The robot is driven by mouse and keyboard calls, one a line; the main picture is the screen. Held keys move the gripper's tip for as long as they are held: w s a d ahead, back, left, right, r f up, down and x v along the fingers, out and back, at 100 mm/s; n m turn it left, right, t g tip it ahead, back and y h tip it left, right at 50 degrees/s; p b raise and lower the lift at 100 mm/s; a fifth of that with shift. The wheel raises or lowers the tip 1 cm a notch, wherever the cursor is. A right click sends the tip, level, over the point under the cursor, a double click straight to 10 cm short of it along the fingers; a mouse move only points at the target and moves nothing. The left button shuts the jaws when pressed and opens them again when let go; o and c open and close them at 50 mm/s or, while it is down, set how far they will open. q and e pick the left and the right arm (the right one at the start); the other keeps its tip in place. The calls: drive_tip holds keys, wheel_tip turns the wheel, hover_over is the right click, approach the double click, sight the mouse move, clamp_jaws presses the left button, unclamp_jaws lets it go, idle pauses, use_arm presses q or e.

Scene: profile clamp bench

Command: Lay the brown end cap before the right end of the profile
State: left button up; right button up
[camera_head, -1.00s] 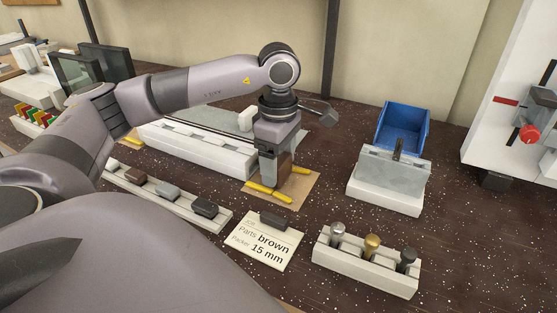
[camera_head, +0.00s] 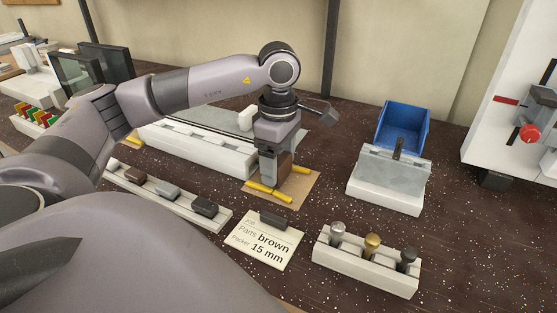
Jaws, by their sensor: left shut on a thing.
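My left gripper (camera_head: 276,172) points down at the right end of the long white fixture (camera_head: 215,155). It is shut on the brown end cap (camera_head: 287,164), which shows partly behind the fingers, low over a tan board (camera_head: 305,192) with yellow strips (camera_head: 268,192). I cannot tell whether the cap touches the board. The profile cannot be told apart clearly from the fixture, and my arm hides part of it. My right gripper is not in view.
A rack (camera_head: 120,180) in front holds brown, grey and black pieces. A card (camera_head: 265,248) reads "Parts brown, Packer 15 mm". A white block (camera_head: 365,272) holds three knobbed pins. A blue bin (camera_head: 403,125) and a grey-topped block (camera_head: 390,190) stand at the right.

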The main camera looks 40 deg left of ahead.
use_arm(q)
drive_tip(key=shift+f, duration=0.1)
drive_tip(key=shift+f, duration=0.15)
drive_tip(key=o, duration=1.1)
